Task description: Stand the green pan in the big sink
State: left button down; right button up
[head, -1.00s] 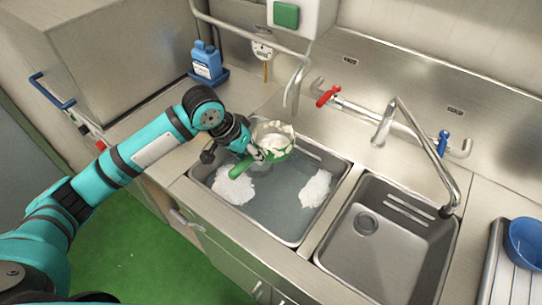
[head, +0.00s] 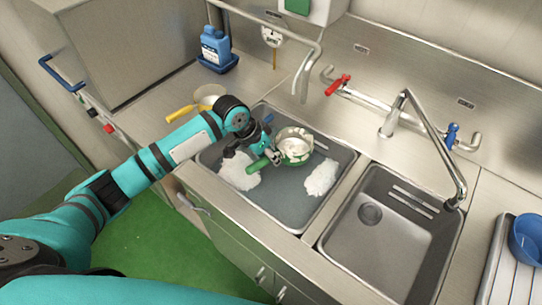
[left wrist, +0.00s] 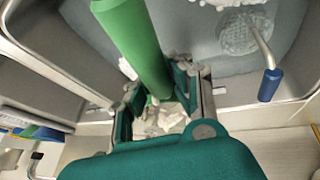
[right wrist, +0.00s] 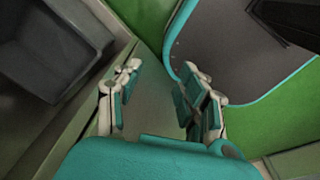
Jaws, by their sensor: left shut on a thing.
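The green pan (head: 296,158) has a pale, creamy residue inside. In the head view it is over the back middle of the large left sink (head: 271,213), which holds grey water and white foam. I cannot tell whether its base touches the water. My left gripper (head: 272,156) is shut on the pan's green handle, which slants down to the left. The handle also shows between the fingers in the left wrist view (left wrist: 132,42). My right gripper (right wrist: 160,98) is open and empty in the right wrist view, away from the sinks.
A smaller empty sink (head: 380,240) with a tall tap is on the right. A blue-handled strainer (left wrist: 246,32) lies in the left sink. A yellow-handled pan (head: 208,97) and a blue bottle (head: 215,46) stand on the left counter. A blue bowl (head: 526,240) is far right.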

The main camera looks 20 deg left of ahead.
pick_arm(q)
jog(key=shift+f+b, duration=6.3)
jog(key=shift+b, duration=0.45)
jog(key=f+b, duration=0.1)
jog(key=b, duration=0.1)
jog(key=s+f+b, duration=0.1)
jog(key=f+b, duration=0.1)
jog(key=shift+d+f, duration=0.15)
jog(key=shift+d, duration=0.05)
jog(key=shift+s+d+r+p, duration=0.1)
jog(key=shift+r+p, duration=0.25)
jog(key=shift+p, duration=0.1)
jog(key=shift+f, duration=0.3)
jog(key=shift+w+f, duration=0.5)
jog(key=shift+w, duration=0.1)
jog(key=shift+w+f, duration=0.15)
jog(key=shift+w, duration=0.15)
jog(key=shift+s+a+r, duration=0.1)
jog(key=shift+a+r, duration=0.1)
jog(key=shift+a, duration=0.1)
jog(key=shift+s+r, duration=0.1)
jog(key=shift+r, duration=0.05)
jog(key=c, duration=1.1)
grip_release()
jog(key=shift+r, duration=0.15)
jog(key=shift+p, duration=0.3)
jog(key=shift+s, duration=0.1)
